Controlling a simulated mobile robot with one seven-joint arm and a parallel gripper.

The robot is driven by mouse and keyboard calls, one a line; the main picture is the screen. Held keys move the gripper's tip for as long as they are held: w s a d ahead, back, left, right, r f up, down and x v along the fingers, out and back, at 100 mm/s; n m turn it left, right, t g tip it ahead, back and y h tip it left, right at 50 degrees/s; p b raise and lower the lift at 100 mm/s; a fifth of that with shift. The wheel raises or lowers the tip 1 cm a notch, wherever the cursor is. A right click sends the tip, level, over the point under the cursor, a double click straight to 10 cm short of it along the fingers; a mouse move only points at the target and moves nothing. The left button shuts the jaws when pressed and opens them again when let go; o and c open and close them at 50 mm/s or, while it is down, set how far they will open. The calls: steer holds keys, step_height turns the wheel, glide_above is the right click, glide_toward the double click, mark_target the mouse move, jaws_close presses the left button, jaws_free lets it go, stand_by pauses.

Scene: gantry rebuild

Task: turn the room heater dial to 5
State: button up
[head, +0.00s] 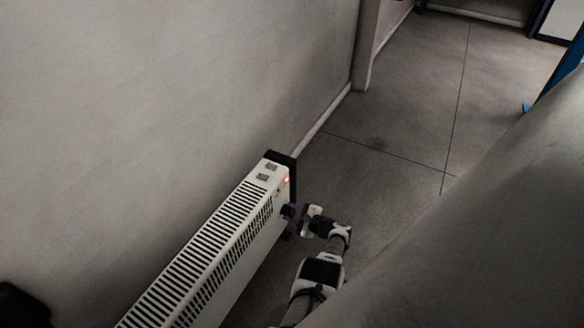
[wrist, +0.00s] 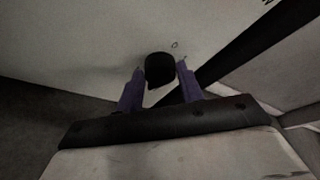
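The room heater (head: 258,250) is a long white unit with slotted grilles, standing along the wall in the head view. Its black dial (wrist: 160,67) shows in the wrist view as a round knob on a pale panel. My gripper (head: 289,211) is at the far end of the heater's front face in the head view. In the wrist view, the purple fingers of my gripper (wrist: 161,75) sit on both sides of the dial, with no clear gap. The dial's numbers and pointer cannot be read, and my gripper hides the dial in the head view.
A small orange-red light (head: 286,180) glows near the heater's dark end cap. Two grey switches (head: 266,172) are on its top. The wall (head: 170,110) is close behind the heater. The floor (head: 385,140) beyond and to the right is clear.

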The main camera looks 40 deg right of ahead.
steer(key=c, duration=0.5)
steer(key=shift+o, duration=0.2)
steer(key=shift+d+m+y+b, duration=0.1)
steer(key=shift+m+y+b, duration=0.3)
steer(key=shift+m+b, duration=0.2)
steer(key=shift+d+m+g+y+b, duration=0.2)
steer(key=shift+m+g+y+b, duration=0.45)
steer(key=shift+m+b, duration=0.9)
steer(key=o, duration=1)
steer(key=shift+r, duration=0.1)
steer(key=shift+w, duration=0.1)
